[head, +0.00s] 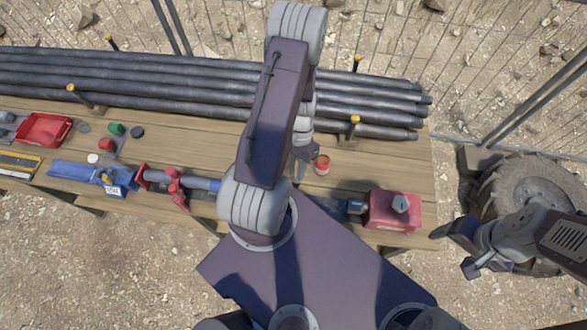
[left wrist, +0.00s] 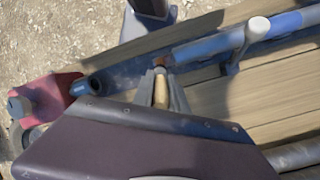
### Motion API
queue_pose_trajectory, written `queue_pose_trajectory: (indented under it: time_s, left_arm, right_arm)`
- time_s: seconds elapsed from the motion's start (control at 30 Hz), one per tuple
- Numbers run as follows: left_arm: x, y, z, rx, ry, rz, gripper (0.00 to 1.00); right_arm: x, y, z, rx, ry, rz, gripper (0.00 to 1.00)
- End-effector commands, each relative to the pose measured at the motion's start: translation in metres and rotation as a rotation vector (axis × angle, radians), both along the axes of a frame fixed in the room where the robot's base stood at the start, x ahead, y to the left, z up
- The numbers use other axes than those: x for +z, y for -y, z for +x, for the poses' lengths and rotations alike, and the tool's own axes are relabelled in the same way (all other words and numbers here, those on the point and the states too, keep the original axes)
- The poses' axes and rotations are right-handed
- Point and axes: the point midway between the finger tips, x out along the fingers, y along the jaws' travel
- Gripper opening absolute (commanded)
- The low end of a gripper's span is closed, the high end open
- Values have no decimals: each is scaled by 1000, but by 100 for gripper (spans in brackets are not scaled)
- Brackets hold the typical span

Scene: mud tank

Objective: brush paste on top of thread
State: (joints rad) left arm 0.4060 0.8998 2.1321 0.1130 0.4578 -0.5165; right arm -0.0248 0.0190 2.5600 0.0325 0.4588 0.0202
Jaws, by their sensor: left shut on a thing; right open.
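A grey-blue pipe (head: 206,183) lies along the table's front, held at a red clamp (head: 176,190). My arm hides its right end in the head view. In the left wrist view the pipe (left wrist: 230,38) ends close to my left gripper (left wrist: 161,72), with an orange-brown patch there. My left gripper (head: 299,170) is shut on a brush with a pale wooden handle (left wrist: 178,97). Whether its bristles touch the thread I cannot tell. A small red can (head: 322,166), perhaps the paste, stands right of that gripper. My right gripper (head: 461,250) is open and empty, off the table's right end.
A red box (head: 393,212) with a blue-grey fitting (head: 357,207) beside it sits at the table's front right. Long dark pipes (head: 200,87) lie along the back between yellow-topped posts. A red tray (head: 44,130) and small parts are at left. A tyre (head: 530,190) stands right.

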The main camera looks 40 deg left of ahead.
Motion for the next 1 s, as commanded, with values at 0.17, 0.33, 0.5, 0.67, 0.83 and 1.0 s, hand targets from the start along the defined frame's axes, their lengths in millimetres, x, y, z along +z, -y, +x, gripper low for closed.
queue_pose_trajectory:
  time_s: [0.17,0.33,0.5,0.67,0.83,1.0]
  left_arm:
    - [-1,3,2,-1,0,0,0]
    - [-2,11,7,-1,0,0,0]
    - [-2,6,3,2,0,0,0]
    - [-3,1,0,1,0,0,0]
    - [0,-6,-4,2,0,1,0]
    - [-1,-10,-6,1,0,0,0]
  right_arm:
    - [0,0,0,0,0,0,75]
    - [-1,0,0,0,0,0,75]
    - [-1,0,0,0,0,0,75]
    - [0,0,0,0,0,0,75]
    - [3,0,0,0,0,0,75]
    - [3,0,0,0,0,0,75]
